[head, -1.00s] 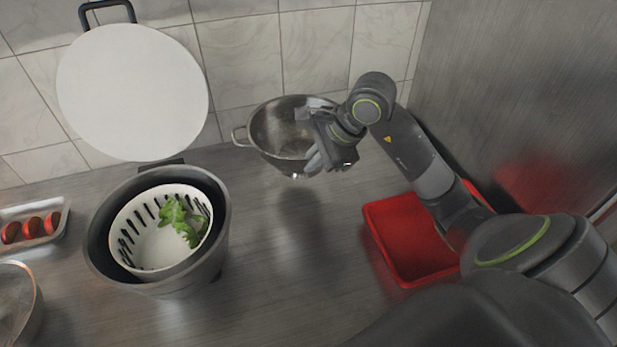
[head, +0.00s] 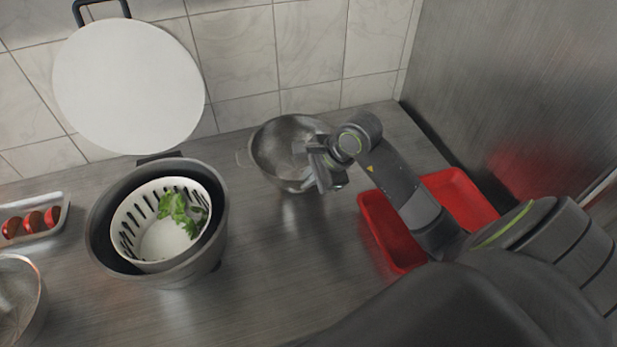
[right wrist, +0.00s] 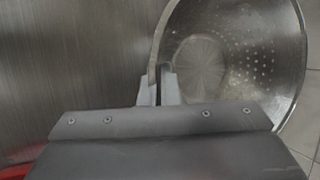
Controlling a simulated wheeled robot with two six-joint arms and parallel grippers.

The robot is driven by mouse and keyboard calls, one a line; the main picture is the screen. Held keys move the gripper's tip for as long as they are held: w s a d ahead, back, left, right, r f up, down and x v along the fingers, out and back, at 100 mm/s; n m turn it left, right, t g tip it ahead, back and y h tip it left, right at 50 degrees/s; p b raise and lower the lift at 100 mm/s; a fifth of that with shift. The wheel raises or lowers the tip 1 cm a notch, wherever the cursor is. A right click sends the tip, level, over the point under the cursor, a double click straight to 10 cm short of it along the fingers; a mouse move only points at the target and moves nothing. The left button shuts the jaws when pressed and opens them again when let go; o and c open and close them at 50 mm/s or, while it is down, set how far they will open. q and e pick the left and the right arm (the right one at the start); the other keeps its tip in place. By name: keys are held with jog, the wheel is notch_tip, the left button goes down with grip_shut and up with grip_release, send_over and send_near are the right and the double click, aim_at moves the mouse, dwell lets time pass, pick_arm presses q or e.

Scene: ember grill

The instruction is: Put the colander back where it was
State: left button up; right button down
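The steel colander (head: 275,150) is near the tiled back wall, right of the salad spinner, its open top facing up. My right gripper (head: 322,178) is at its right side. In the right wrist view, the fingers (right wrist: 160,90) are close together on the rim of the colander (right wrist: 235,65), whose perforated inside shows. The gripper looks shut on that rim or handle. A dark reflection lies below the colander; I cannot tell whether its base touches the counter. My left gripper is not in view.
The salad spinner (head: 100,245) holds a white basket with green leaves; its white lid (head: 128,85) stands upright behind. A red tray (head: 455,190) lies under my right arm. A tomato tray (head: 50,228) and a bowl (head: 32,310) are at left. The middle counter (head: 290,270) is clear.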

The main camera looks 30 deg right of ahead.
jog(key=c, duration=1.7)
grip_release()
jog(key=shift+r+p, duration=0.2)
jog(key=shift+p, duration=0.15)
jog(key=shift+s+d+r, duration=0.1)
jog(key=shift+d+r, duration=0.05)
jog(key=shift+r, duration=0.05)
jog(key=b+v, duration=0.1)
jog(key=v, duration=1)
jog(key=shift+s+r, duration=0.15)
